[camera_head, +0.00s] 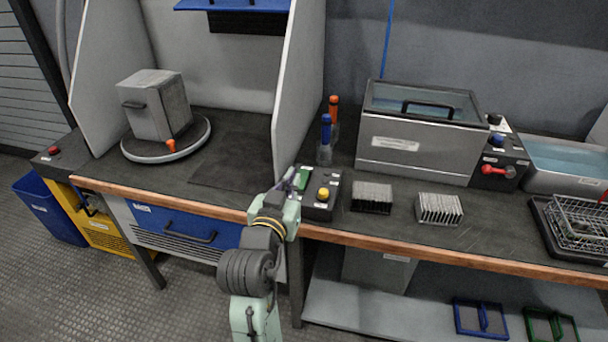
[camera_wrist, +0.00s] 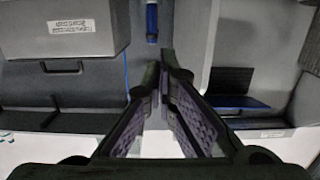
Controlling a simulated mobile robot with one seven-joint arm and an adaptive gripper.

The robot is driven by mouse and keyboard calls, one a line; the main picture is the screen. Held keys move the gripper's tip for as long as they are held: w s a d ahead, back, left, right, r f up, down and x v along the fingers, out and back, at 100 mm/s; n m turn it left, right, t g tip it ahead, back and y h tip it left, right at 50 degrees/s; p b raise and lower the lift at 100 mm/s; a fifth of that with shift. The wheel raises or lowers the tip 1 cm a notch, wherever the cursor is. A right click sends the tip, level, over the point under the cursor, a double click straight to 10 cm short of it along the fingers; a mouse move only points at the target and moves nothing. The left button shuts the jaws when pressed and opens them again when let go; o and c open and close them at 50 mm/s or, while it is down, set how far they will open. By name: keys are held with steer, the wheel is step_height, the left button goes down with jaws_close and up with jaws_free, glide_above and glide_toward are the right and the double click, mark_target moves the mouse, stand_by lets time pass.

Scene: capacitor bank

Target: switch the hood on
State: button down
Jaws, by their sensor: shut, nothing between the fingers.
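The hood is the bay between two pale side panels, with its right panel (camera_head: 300,85) beside my arm. A dark control box (camera_head: 318,205) stands on the bench by that panel's front foot. It carries a green part (camera_head: 303,183) and a round yellow knob (camera_head: 323,194); its small labels are unreadable. My gripper (camera_head: 291,178) is at the box's left edge, close to the green part. Whether it touches is unclear. In the wrist view my gripper (camera_wrist: 174,62) has its fingers together and empty, and the control box cannot be made out there.
Blue-topped (camera_head: 326,140) and orange-topped (camera_head: 333,112) bottles stand behind the box. Two finned blocks (camera_head: 372,197) (camera_head: 439,208) lie to its right. A large lidded tank (camera_head: 415,150) stands behind them. A grey box (camera_head: 155,105) sits on a round plate (camera_head: 135,152) inside the hood.

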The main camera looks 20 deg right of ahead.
steer(key=shift+w, duration=0.1)
steer(key=p, duration=0.3)
glide_above(303, 180)
steer(key=s, duration=0.1)
steer(key=shift+a+f, duration=0.2)
steer(key=shift+f, duration=0.15)
steer(key=f, duration=0.3)
steer(key=shift+w+d+f+p, duration=0.2)
steer(key=shift+w+d+p, duration=0.05)
steer(key=shift+w+p, duration=0.15)
steer(key=shift+f, duration=0.5)
